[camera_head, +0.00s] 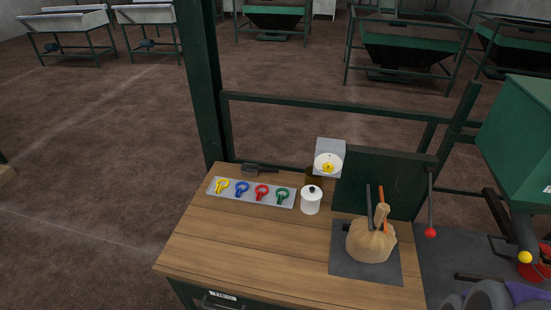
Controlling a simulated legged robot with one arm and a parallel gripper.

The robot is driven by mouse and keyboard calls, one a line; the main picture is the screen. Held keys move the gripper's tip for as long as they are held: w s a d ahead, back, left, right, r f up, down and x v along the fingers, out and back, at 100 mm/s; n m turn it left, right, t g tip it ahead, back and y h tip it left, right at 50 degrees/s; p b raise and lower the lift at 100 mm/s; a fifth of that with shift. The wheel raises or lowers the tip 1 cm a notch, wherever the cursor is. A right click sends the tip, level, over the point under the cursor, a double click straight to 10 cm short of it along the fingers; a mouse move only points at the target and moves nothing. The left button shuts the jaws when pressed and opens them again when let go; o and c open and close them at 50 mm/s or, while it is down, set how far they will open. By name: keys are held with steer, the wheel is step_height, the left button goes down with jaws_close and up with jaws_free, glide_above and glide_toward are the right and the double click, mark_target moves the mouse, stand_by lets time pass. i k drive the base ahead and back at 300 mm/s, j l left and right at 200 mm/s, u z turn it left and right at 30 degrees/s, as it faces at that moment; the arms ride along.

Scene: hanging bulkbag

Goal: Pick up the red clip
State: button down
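The red clip (261,192) lies on a grey tray (231,197) on the wooden table. It is third from the left in a row of clips, between the blue clip (242,188) and the green clip (282,195). The yellow clip (222,186) is at the left end of the row. My gripper does not show in this view, so its state cannot be seen.
On the table (230,245), a white lidded pot (311,200) stands right of the tray. A tied tan bag (371,243) sits on a dark plate (340,268). A dark tool (258,168) lies behind the tray. A green post (207,85) and rail (330,109) stand behind.

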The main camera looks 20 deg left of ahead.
mark_target(259, 195)
steer(key=u, duration=1.2)
